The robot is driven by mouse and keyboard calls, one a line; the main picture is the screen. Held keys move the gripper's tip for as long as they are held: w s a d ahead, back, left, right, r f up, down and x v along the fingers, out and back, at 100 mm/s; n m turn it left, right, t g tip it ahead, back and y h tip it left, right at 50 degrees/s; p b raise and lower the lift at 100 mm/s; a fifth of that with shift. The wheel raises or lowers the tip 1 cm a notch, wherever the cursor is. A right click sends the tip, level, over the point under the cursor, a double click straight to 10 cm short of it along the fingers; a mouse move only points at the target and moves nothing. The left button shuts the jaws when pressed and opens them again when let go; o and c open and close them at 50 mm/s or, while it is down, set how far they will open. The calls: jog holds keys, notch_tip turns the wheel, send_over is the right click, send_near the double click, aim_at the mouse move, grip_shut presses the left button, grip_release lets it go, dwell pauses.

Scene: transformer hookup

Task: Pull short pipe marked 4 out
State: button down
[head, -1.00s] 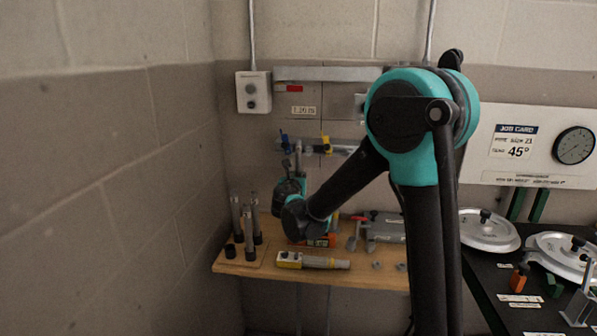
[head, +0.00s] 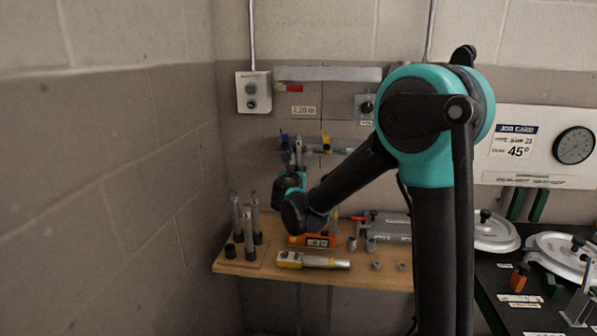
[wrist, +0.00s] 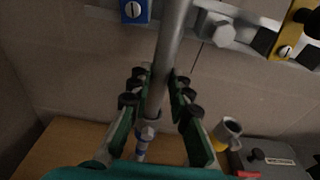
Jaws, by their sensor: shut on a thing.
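A grey metal pipe (wrist: 168,60) stands nearly upright between the green fingers of my gripper (wrist: 158,92) in the wrist view. The black-padded fingers are shut on it from both sides. I cannot read a 4 on it. Its top runs out of the wrist picture. A collar and a blue-and-silver part (wrist: 143,145) show below the fingers. In the head view a slim grey upright (head: 298,152) shows above my teal wrist, by the wall rail; my wrist hides the fingers there.
A wall rail with a blue clamp (wrist: 134,10) and a yellow clamp (wrist: 293,30) is close by. The wooden shelf (head: 262,268) holds upright grey tubes (head: 248,232), a yellow-ended tool (head: 313,261) and an orange meter (head: 318,241). A dark bench is at right.

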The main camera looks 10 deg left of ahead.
jog(key=shift+r, duration=1)
jog(key=s, duration=1.3)
jog(key=shift+a, duration=0.25)
dwell(0.7)
